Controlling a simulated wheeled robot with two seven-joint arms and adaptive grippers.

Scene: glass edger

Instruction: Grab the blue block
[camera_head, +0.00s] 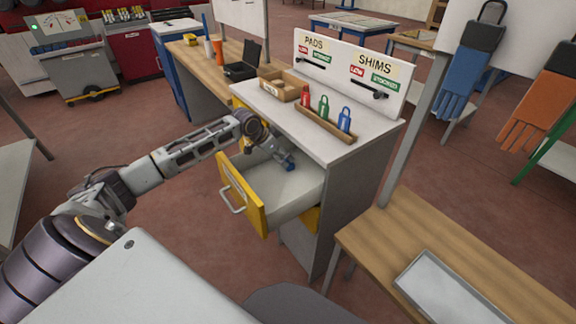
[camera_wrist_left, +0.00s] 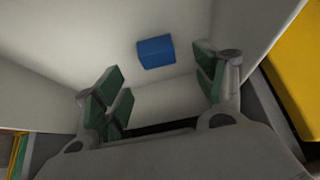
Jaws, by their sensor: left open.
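The blue block (camera_wrist_left: 156,52) lies on the white floor of the open drawer (camera_head: 257,203), which has a yellow front. The block lies beyond the fingertips, a little above the middle of the picture, and is not touched as far as I can tell. My right gripper is not in view.
The drawer walls stand close around my left gripper. The cabinet top (camera_head: 335,149) overhangs the drawer's back and bears a wooden rack (camera_head: 322,125) with red, green and blue tags and a cardboard box (camera_head: 283,87). A wooden bench (camera_head: 400,235) with a tray (camera_head: 450,290) stands at right.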

